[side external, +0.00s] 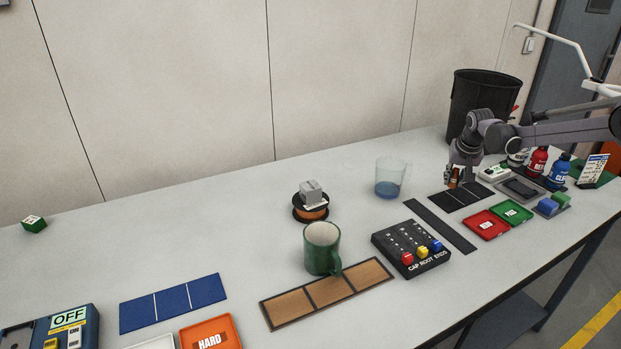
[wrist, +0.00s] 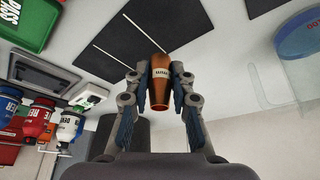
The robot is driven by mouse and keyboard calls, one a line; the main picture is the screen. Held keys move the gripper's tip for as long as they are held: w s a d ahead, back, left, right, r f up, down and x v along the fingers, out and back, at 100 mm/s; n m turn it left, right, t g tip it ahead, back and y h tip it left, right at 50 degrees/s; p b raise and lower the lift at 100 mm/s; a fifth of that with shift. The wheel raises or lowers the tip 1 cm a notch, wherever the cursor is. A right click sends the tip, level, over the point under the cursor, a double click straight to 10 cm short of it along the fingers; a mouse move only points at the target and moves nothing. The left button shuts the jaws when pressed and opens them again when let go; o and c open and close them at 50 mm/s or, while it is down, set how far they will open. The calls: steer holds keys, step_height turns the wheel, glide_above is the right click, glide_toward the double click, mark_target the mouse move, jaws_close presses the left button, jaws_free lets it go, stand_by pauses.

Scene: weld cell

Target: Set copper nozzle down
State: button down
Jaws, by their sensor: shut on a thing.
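The copper nozzle (wrist: 159,88) is a short tapered copper piece with a pale printed label. My gripper (wrist: 160,75) is shut on it, one finger on each side, in the wrist view. In the side external view the nozzle (side external: 454,177) hangs between the fingertips of my gripper (side external: 456,182), at the left end of a black mat with white dividing lines (side external: 467,193). The mat also shows in the wrist view (wrist: 128,40), beyond the nozzle. I cannot tell whether the nozzle touches the mat.
A clear cup with blue liquid (side external: 389,180) stands left of my gripper. A red tray (side external: 486,225) and a green tray (side external: 511,213) lie in front. Red and blue bottles (side external: 559,170) stand at right, a black bin (side external: 482,100) behind. A dark strip (side external: 440,226) lies nearby.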

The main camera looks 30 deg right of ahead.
mark_target(454, 184)
steer(key=shift+f, duration=1.55)
steer(key=shift+f, duration=0.2)
steer(key=c, duration=1.1)
jaws_free()
steer(key=shift+c, duration=0.2)
steer(key=shift+r, duration=0.1)
steer(key=v, duration=1.2)
steer(key=s+a+r+n+t, duration=0.2)
steer(key=s+a+r+n, duration=0.25)
steer(key=s+a, duration=0.7)
steer(key=s+a+f+n+t+y, duration=0.1)
steer(key=s+a+f+n+y, duration=0.1)
steer(key=s+a, duration=0.9)
step_height(454, 184, down, 3)
steer(key=shift+s+r+n+t+y, duration=0.2)
steer(key=shift+n+t+y, duration=0.2)
steer(key=shift+n, duration=0.45)
